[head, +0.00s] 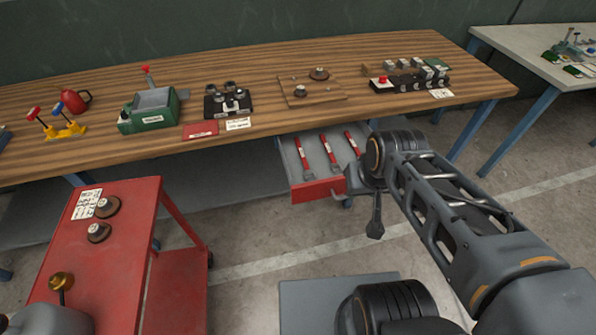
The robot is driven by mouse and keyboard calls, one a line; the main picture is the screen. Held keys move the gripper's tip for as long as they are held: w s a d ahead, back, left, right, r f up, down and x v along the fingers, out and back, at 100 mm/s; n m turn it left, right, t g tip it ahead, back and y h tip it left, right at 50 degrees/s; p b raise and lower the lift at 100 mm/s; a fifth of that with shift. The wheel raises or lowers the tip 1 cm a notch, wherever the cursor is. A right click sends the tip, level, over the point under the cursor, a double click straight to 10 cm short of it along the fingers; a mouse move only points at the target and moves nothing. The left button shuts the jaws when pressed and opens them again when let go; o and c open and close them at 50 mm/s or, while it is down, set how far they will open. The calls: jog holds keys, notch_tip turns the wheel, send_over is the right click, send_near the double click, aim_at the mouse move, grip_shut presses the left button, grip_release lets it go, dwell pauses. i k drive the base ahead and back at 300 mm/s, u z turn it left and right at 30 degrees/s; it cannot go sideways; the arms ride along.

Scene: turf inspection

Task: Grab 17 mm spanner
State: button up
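Three red-handled spanners lie side by side in an open drawer (318,191) under the wooden bench: a left one (303,154), a middle one (328,151) and a right one (352,145). Their size marks are too small to read, so I cannot tell which is the 17 mm one. My gripper (375,228) hangs pointing down, in the picture just right of the drawer's red front. It is seen edge-on and dark, so its opening does not show. No spanner shows at its tip. My arm hides the space beside the drawer's right side.
The wooden bench (225,82) holds a green device (152,112), black fixtures (228,102), a wooden board (312,90) and a red button block (410,79). A red cart (110,255) stands at left front. A white table (530,55) is at right. Open floor (260,245) lies before the drawer.

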aim_at(349, 138)
jog(key=z, duration=0.5)
jog(key=k, duration=1.1)
jog(key=u, duration=1.05)
jog(key=i, duration=1)
jog(key=z, duration=1)
